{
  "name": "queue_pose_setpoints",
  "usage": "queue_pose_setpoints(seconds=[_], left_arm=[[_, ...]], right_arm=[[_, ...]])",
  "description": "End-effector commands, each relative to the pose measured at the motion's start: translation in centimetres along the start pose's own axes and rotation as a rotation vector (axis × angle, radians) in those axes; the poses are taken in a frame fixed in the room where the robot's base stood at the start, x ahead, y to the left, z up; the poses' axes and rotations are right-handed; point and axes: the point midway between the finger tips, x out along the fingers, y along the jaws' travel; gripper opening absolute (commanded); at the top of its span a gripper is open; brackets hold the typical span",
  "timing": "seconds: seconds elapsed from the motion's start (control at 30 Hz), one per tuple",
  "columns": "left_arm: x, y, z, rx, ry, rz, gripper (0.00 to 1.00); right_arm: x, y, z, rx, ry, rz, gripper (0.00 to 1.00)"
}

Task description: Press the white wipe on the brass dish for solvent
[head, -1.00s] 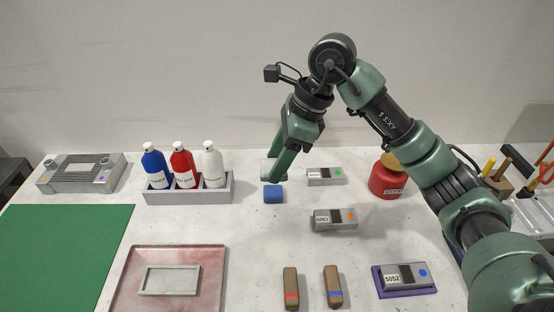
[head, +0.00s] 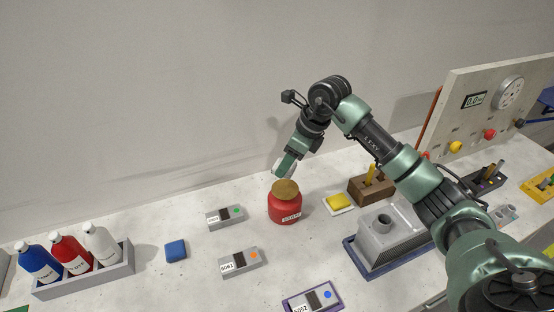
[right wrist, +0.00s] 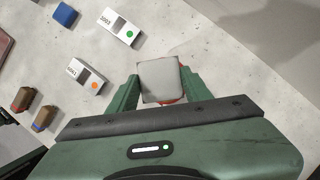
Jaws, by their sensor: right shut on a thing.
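My right gripper (head: 287,166) is shut on the white wipe (head: 279,168), just above the brass dish (head: 285,188). In the right wrist view the wipe (right wrist: 160,80) is a pale square block between the two green fingers. The brass dish tops a red solvent can (head: 284,208) standing on the bench. In the right wrist view the wipe hides most of the can, with only a red sliver showing beneath it. I cannot tell whether the wipe touches the dish. My left gripper is not in view.
A yellow pad (head: 336,202) on a white base and a wooden block (head: 371,188) stand right of the can. A grey housing (head: 390,240) is nearer me. A blue block (head: 176,250) and a bottle rack (head: 90,278) are left.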

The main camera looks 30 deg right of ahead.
Motion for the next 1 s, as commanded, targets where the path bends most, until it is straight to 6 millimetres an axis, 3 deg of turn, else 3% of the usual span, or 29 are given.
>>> queue_pose_setpoints(seconds=[0.27,0.73,1.0], left_arm=[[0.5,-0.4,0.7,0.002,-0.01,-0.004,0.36],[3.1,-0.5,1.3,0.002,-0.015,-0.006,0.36],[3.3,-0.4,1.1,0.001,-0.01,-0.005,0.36]], right_arm=[[1.0,-0.2,-0.6,0.009,0.001,-0.003,0.17],[5.2,-0.2,-2.3,0.007,0.0,-0.003,0.17],[5.6,-0.2,-2.5,0.007,0.001,-0.004,0.17]])
